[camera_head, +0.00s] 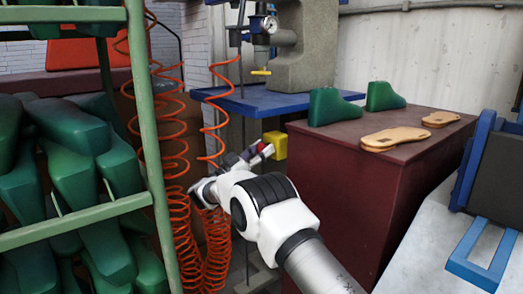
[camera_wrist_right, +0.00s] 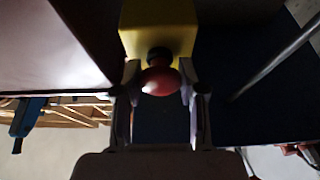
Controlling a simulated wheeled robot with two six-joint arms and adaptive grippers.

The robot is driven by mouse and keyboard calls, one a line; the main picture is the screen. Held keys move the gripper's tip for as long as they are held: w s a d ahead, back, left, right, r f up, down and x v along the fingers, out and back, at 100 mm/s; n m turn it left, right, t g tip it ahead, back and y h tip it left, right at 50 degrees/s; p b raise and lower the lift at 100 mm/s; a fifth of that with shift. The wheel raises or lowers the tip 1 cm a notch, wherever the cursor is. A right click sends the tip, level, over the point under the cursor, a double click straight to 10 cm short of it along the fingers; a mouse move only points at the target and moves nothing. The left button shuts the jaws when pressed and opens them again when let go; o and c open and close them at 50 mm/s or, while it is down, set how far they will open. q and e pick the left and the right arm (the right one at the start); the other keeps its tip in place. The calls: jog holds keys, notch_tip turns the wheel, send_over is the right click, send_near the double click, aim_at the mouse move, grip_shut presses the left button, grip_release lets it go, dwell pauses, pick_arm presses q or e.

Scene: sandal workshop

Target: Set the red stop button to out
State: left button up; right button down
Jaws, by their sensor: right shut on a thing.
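The red stop button (camera_wrist_right: 161,82) is a round mushroom head on a dark stem, fixed to a yellow box (camera_wrist_right: 158,30). In the head view the yellow box (camera_head: 275,145) hangs beside the maroon cabinet, below the blue table. A bit of the red button (camera_head: 267,150) shows at its left, largely behind my gripper. My right gripper (camera_head: 258,154) reaches to the button from the front. In the wrist view its two fingers (camera_wrist_right: 161,95) stand on either side of the red head, shut on it. My left gripper is in neither view.
The maroon cabinet (camera_head: 340,185) stands close on the right, with green lasts (camera_head: 330,107) and tan soles (camera_head: 393,138) on top. Orange coiled hoses (camera_head: 175,150) hang left of my wrist. A green rack (camera_head: 158,170) of green lasts fills the left. The blue table (camera_head: 270,100) is above.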

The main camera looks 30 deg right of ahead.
jog(key=shift+a+r+p, duration=0.25)
jog(key=shift+a+p, duration=0.1)
jog(key=shift+p, duration=0.15)
jog(key=shift+a+f, duration=0.1)
jog(key=shift+a, duration=0.1)
jog(key=shift+f, duration=0.25)
jog(key=c, duration=0.6)
grip_release()
jog(key=shift+c, duration=0.2)
jog(key=shift+a, duration=0.1)
jog(key=v, duration=0.7)
jog(key=shift+a, duration=0.25)
